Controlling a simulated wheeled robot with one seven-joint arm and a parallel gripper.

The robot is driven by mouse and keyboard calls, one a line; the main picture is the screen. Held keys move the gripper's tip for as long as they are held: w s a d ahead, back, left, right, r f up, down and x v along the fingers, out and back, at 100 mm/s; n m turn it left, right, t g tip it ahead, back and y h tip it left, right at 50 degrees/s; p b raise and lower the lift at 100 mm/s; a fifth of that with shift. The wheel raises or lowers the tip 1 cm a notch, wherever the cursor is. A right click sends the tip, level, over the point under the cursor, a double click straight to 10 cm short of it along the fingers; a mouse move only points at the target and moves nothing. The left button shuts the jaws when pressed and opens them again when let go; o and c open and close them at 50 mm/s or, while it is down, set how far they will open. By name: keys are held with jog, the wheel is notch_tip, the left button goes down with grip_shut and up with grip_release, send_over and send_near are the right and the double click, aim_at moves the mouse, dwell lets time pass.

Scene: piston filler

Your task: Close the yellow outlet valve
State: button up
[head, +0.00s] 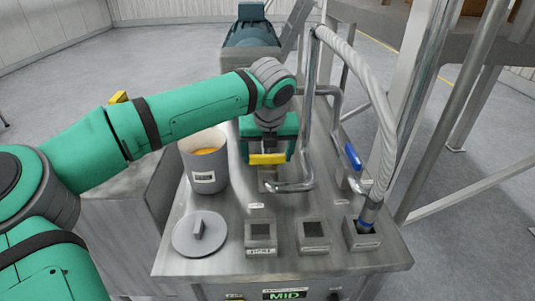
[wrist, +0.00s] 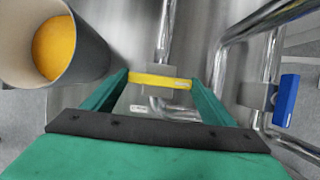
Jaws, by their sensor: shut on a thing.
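The yellow outlet valve handle (head: 268,159) lies crosswise in the head view, on the steel pipework in the middle of the machine top. My gripper (head: 269,150) reaches down over it from behind. In the wrist view the yellow handle (wrist: 161,82) spans the gap between the two green fingers of my gripper (wrist: 162,88), which are shut on its ends. The valve body beneath the handle is partly hidden. I cannot tell the exact state of the valve inside.
A grey pot with orange contents (head: 205,160) stands just left of my gripper. A blue-handled valve (head: 353,157) and a thick ribbed hose (head: 372,90) are on the right.

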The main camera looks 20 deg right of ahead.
jog(key=shift+r, duration=0.1)
jog(key=o, duration=1)
jog(key=shift+o, duration=0.2)
jog(key=v, duration=1)
jog(key=shift+s+r, duration=0.2)
jog(key=shift+r, duration=0.1)
jog(key=shift+a, duration=0.1)
